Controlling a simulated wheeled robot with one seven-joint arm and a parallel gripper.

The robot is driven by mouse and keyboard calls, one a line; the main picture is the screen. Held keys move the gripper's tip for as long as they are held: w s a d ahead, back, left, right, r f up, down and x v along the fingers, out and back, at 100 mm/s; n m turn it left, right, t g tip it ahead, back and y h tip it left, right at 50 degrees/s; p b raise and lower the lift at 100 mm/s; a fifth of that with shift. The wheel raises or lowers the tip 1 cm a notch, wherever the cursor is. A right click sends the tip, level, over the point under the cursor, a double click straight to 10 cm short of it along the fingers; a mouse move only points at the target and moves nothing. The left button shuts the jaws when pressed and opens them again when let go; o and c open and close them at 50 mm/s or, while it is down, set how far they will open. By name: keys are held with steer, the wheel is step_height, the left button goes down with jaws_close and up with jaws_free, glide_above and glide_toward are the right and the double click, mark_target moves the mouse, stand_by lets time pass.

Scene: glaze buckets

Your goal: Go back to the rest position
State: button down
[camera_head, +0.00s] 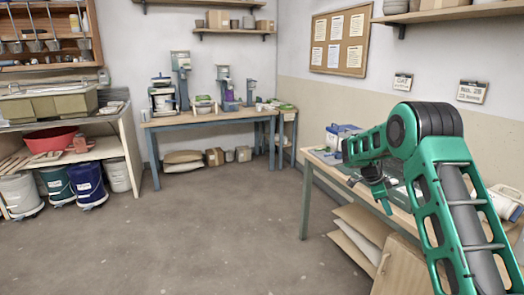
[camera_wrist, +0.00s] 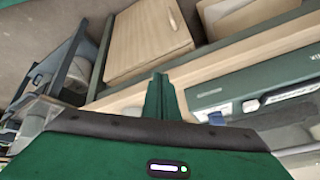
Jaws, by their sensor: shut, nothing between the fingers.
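My gripper (camera_head: 386,207) hangs at the end of my green and black arm at the right of the head view. It points down over or beside the near edge of the right-hand table; I cannot tell its exact height. In the wrist view my gripper's green fingers (camera_wrist: 160,82) are together in the middle, with nothing seen between them. The wrist view also shows a light wooden box (camera_wrist: 150,38) beyond the fingertips. My arm hides part of the right-hand table (camera_head: 306,196).
Below the right-hand table are light sacks (camera_head: 350,240) and a wooden cabinet (camera_head: 396,265). A blue-legged bench (camera_head: 212,121) stands at the back wall. Under the left counter are buckets, one dark blue (camera_head: 88,184), and a red basin (camera_head: 50,139). The middle floor (camera_head: 200,235) is clear.

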steer(key=s+d+r+n+y, duration=0.1)
steer(key=s+r+n, duration=0.1)
steer(key=s+r, duration=0.45)
steer(key=s+r+n+y, duration=0.1)
steer(key=s+r+n, duration=0.2)
steer(key=s, duration=0.6)
steer(key=s+d+r+n+y, duration=0.15)
steer(key=s+r, duration=0.25)
steer(key=s, duration=0.4)
steer(key=s+a+n+y, duration=0.1)
steer(key=s+a+n, duration=0.1)
steer(key=s, duration=0.7)
steer(key=s+a+f+n+y, duration=0.1)
steer(key=s+a+n, duration=0.2)
steer(key=s, duration=0.7)
steer(key=s+a+f+n+y, duration=0.1)
steer(key=s+a+n, duration=0.2)
steer(key=s, duration=0.6)
steer(key=shift+s+a, duration=0.4)
steer(key=shift+a, duration=0.55)
